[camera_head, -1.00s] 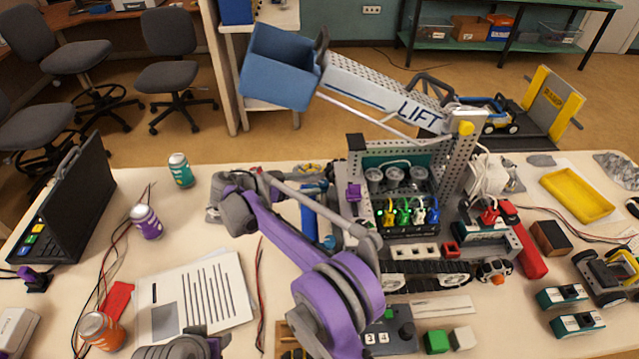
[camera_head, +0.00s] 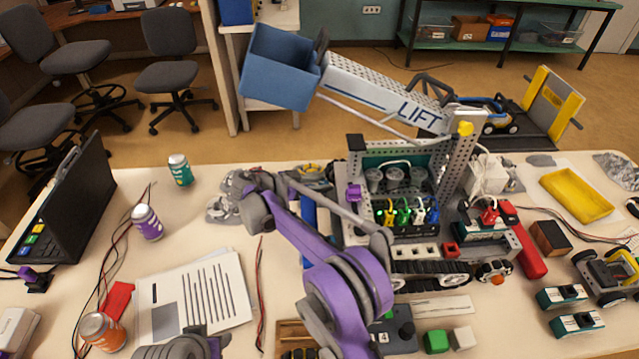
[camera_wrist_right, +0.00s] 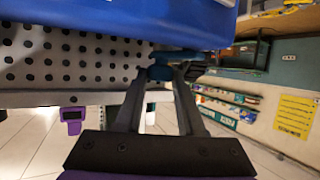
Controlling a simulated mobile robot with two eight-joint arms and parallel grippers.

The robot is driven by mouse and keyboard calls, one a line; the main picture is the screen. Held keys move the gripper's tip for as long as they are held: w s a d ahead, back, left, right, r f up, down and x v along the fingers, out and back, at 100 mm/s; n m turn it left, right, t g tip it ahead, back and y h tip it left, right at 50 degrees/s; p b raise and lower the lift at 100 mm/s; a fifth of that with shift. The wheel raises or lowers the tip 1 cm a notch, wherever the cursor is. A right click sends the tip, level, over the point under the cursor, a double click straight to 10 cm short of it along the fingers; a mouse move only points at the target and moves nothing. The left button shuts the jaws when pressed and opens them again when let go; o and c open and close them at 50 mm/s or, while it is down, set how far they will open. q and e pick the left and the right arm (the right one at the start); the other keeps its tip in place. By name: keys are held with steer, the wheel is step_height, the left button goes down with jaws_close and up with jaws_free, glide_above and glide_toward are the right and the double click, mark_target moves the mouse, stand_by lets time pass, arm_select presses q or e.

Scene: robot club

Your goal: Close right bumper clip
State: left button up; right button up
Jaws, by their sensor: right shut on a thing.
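The blue bumper (camera_head: 308,217) is an upright blue bar at the left end of the tracked robot (camera_head: 428,274) with the LIFT boom. My right arm (camera_head: 345,290) reaches over the table and partly hides it. In the right wrist view the bumper (camera_wrist_right: 130,22) fills the top, above a grey perforated plate. My right gripper (camera_wrist_right: 168,75) is shut on the small teal-blue right bumper clip (camera_wrist_right: 160,70) under the bumper's edge. The fingers hide part of the clip, so its exact position is unclear. A grey part of my left arm shows at the bottom edge; its jaws cannot be made out.
The blue bucket (camera_head: 280,68) and LIFT boom (camera_head: 400,98) rise above the work area. Printed papers (camera_head: 192,298), a purple can (camera_head: 147,222) and a green can (camera_head: 180,170) lie or stand to the left. A control box (camera_head: 398,330) and small blocks are at the front.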

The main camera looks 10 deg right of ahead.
jaws_close()
steer(key=shift+s+d+n+t+y+b, duration=0.1)
steer(key=shift+s+n+t+y+b, duration=0.1)
steer(key=shift+n+t+y+b, duration=0.65)
steer(key=shift+n+t+y, duration=0.45)
steer(key=shift+n+t, duration=0.8)
steer(key=o, duration=1)
jaws_free()
steer(key=v, duration=1.1)
